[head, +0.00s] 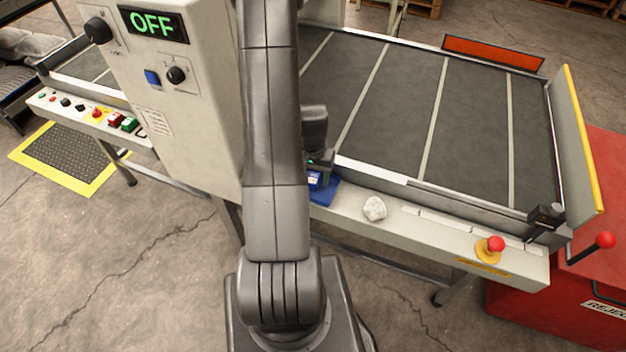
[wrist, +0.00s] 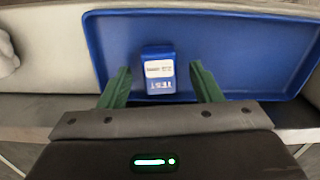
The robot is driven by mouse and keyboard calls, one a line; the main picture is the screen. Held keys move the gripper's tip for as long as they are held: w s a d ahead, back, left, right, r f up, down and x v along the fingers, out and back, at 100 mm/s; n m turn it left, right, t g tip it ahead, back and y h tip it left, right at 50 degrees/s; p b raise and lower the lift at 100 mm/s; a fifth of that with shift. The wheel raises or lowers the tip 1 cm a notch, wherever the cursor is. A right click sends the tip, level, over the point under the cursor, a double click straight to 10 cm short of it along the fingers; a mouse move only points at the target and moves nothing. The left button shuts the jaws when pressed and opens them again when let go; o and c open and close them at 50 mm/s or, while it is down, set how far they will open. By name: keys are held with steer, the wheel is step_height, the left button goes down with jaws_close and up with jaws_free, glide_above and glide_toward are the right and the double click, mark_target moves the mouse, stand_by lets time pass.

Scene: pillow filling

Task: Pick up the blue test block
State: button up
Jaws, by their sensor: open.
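The blue test block (wrist: 158,84) lies in a shallow blue tray (wrist: 245,60) in the wrist view, with a white label and the word TEST facing up. My gripper (wrist: 160,68) is open, with one green finger on the left of the block and the other on the right. Gaps show between the block and both fingers. In the head view my arm hides most of this spot; part of the blue tray (head: 327,192) shows on the machine's front ledge beside my gripper (head: 317,166).
A crumpled white lump (head: 374,209) sits on the ledge right of the tray. A red emergency button (head: 495,243) is farther right. A conveyor (head: 390,110) lies behind the ledge. A control box (head: 180,110) reading OFF stands left of my arm. A red reject bin (head: 570,300) is at right.

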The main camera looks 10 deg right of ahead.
steer(key=shift+c, duration=0.5)
steer(key=c, duration=1)
steer(key=shift+r, duration=0.1)
